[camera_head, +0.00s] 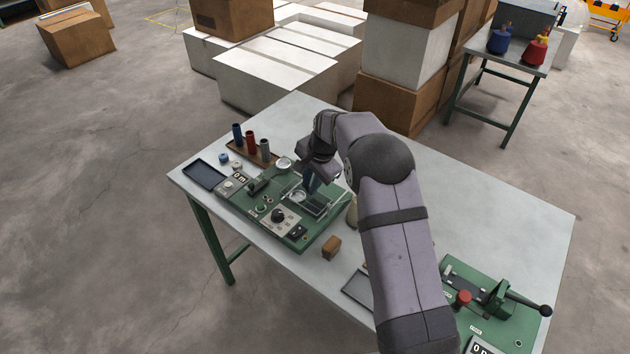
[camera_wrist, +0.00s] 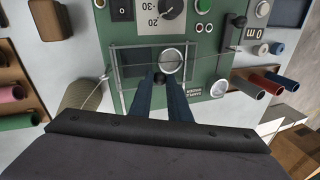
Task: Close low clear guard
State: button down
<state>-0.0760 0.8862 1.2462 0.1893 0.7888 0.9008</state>
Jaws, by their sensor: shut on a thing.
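The low clear guard (camera_head: 322,208) is a thin-framed transparent cover on the green machine panel (camera_head: 262,200). In the wrist view, the guard (camera_wrist: 115,68) frames a dark recess and a pale round ring (camera_wrist: 172,61). My gripper (camera_head: 310,186) is over the guard from above. In the wrist view, its two dark blue fingers (camera_wrist: 162,86) are close together at a small dark knob (camera_wrist: 162,77) by the guard's edge, shut on it. The fingers hide part of the knob and edge. I cannot tell the guard's exact tilt.
On the panel are a dial (camera_head: 279,216), a black lever (camera_head: 257,186) and buttons. Spools (camera_head: 251,141) stand behind it, with a dark tray (camera_head: 205,174) at left. A wooden block (camera_head: 331,246) lies in front. A clamp fixture (camera_head: 495,298) is at right.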

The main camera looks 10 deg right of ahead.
aim_at(314, 200)
jog(key=shift+s+a, duration=0.15)
jog(key=shift+a, duration=0.05)
jog(key=c, duration=1.7)
grip_release()
jog(key=shift+o, duration=0.2)
jog(key=shift+d, duration=0.1)
jog(key=shift+r, duration=0.55)
jog(key=b+v, duration=0.2)
jog(key=v, duration=0.4)
jog(key=shift+s+r+b, duration=0.15)
jog(key=shift+s+b, duration=0.05)
jog(key=shift+b, duration=0.1)
